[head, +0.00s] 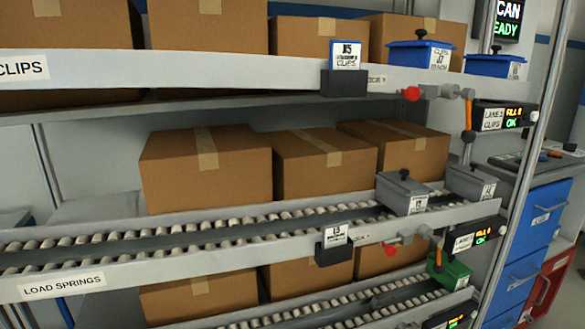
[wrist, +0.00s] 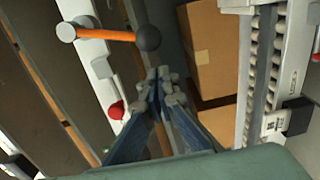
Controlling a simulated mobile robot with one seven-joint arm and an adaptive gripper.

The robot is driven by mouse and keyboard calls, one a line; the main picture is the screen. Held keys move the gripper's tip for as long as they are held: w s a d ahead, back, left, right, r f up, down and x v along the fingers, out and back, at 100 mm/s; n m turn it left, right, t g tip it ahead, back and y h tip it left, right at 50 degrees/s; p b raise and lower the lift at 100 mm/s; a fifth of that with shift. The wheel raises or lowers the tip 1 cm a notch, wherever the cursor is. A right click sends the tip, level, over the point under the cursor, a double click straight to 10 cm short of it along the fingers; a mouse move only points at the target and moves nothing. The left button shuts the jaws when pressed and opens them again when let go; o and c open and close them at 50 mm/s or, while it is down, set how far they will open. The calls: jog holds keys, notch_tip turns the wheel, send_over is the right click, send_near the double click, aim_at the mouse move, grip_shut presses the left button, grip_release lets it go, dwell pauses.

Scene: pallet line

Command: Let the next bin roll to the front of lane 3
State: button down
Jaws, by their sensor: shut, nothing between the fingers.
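In the head view, two blue bins (head: 419,56) (head: 492,65) stand at the right end of the top lane. Two grey bins (head: 403,192) (head: 470,184) stand on the middle roller lane, and a green bin (head: 449,271) sits below. An orange lever (head: 468,115) with a black knob hangs by the top rail, near a red knob (head: 411,93). A similar orange lever (head: 438,258) is by the middle rail. Lane numbers are hard to read. In the wrist view, my gripper (wrist: 165,92) is shut and empty, just below an orange lever (wrist: 105,35) and beside a red knob (wrist: 116,110).
Cardboard boxes (head: 205,167) fill the shelves behind the lanes. Lane displays (head: 498,117) (head: 475,238) mark the rack's right post. Black card holders (head: 343,83) (head: 333,249) stick out from the rails. Blue drawers (head: 540,215) stand to the right. A roller lane (wrist: 268,80) runs along the wrist view's right.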

jog(key=shift+d, duration=0.1)
jog(key=shift+w+d+b, duration=1.2)
jog(key=shift+w+d, duration=0.1)
jog(key=shift+d, duration=2)
jog(key=a+v, duration=0.1)
jog(key=v, duration=0.7)
jog(key=shift+s+p, duration=0.2)
jog(key=shift+p, duration=0.2)
